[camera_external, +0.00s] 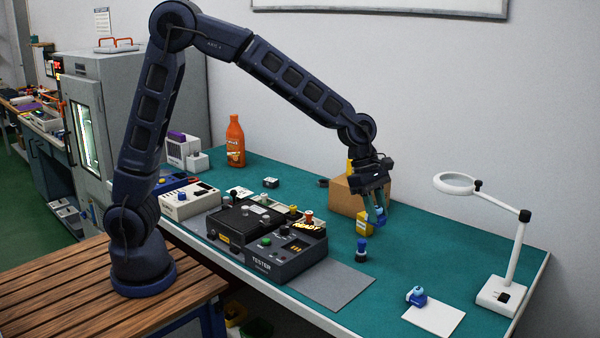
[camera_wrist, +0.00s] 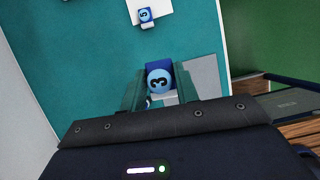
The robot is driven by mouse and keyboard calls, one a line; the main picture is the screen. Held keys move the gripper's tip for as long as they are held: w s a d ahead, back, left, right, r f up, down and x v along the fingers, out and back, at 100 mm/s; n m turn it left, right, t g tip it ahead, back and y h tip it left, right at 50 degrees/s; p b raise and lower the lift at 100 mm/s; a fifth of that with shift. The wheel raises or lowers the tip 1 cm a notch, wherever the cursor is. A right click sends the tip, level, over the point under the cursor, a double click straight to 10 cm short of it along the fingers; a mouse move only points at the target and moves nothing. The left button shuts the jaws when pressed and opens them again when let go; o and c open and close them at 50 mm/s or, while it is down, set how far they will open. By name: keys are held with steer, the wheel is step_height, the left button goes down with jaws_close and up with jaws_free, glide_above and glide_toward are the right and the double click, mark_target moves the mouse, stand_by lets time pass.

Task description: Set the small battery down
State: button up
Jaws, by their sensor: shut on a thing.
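My gripper (camera_external: 377,214) hangs above the teal bench, in front of the cardboard box. In the wrist view the battery (camera_wrist: 159,80) sits between the two teal fingers and shows a light-blue round end marked 3. A similar blue item (camera_external: 416,296) lies on a white card (camera_external: 437,318) at the bench's front right. In the wrist view that item (camera_wrist: 146,14) is marked 5. Another dark upright piece with a blue top (camera_external: 361,249) stands on the bench below my gripper.
A black tester (camera_external: 285,257) stands on a grey mat (camera_external: 340,284) to the left. A yellow item (camera_external: 364,222) and the cardboard box (camera_external: 346,194) are close by my gripper. A white magnifier lamp (camera_external: 500,296) stands at the right. The bench between is mostly clear.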

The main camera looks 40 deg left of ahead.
steer(key=r, duration=0.5)
steer(key=shift+w+a, duration=0.2)
steer(key=shift+w, duration=0.15)
steer(key=w+a+n+t, duration=0.2)
steer(key=w+a+n, duration=0.3)
steer(key=w+a, duration=1.85)
steer(key=w+a+n+t, duration=0.1)
steer(key=w+a, duration=0.3)
steer(key=a, duration=0.4)
steer(key=w+a+n, duration=0.2)
steer(key=w+a, duration=0.3)
steer(key=a, duration=0.4)
steer(key=w+a+n+t, duration=0.1)
steer(key=w+a, duration=0.3)
steer(key=a, duration=0.4)
steer(key=s+a+n+t+y, duration=0.2)
steer(key=a+n, duration=0.3)
steer(key=a, duration=3.5)
steer(key=f, duration=1.6)
steer(key=d+f, duration=0.1)
steer(key=f, duration=0.8)
steer(key=shift+w+f, duration=0.1)
steer(key=shift+w, duration=0.1)
steer(key=shift+f, duration=0.15)
